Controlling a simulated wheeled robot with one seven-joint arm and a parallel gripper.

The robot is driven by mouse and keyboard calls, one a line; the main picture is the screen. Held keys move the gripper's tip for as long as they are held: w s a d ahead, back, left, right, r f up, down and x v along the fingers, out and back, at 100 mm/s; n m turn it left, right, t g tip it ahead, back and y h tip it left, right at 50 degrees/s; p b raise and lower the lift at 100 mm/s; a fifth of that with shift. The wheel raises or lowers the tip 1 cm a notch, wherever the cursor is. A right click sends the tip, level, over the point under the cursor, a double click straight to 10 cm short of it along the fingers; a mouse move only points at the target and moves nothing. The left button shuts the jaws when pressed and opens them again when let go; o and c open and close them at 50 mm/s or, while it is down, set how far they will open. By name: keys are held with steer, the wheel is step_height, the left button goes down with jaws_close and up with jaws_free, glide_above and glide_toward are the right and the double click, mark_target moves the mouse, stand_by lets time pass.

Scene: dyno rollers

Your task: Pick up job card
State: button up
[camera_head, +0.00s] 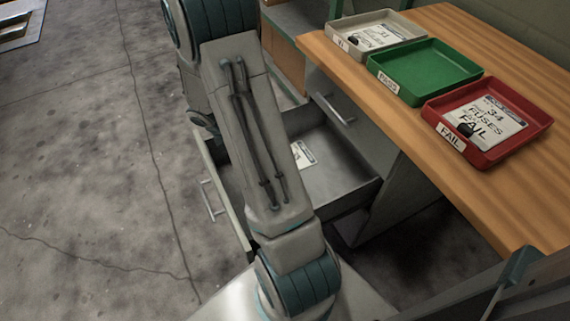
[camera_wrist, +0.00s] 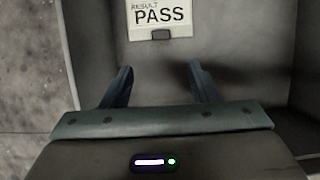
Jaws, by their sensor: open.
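A white job card (camera_wrist: 160,18) marked "RESULT PASS" lies on the floor of an open grey drawer, with a dark clip or tab at its lower edge. Part of this card (camera_head: 303,154) also shows in the head view beside my arm, which hides the rest. My gripper (camera_wrist: 158,72) is open and empty in the wrist view, its two dark fingers apart, with the card beyond the fingertips. Another card (camera_head: 485,120), reading "34 FUSES FAIL", lies in the red tray. A further card (camera_head: 372,38) lies in the pale tray.
The drawer (camera_head: 345,185) stands pulled out below the wooden bench (camera_head: 420,140). A red tray (camera_head: 500,157) labelled FAIL, an empty green tray (camera_head: 425,70) labelled PASS and a pale tray (camera_head: 345,45) stand on the bench. Open concrete floor (camera_head: 90,180) is at left.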

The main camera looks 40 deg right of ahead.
steer(key=b+x, duration=0.5)
steer(key=x, duration=0.6)
steer(key=shift+s+d+f, duration=0.15)
steer(key=shift+s+d, duration=0.05)
steer(key=c, duration=1.1)
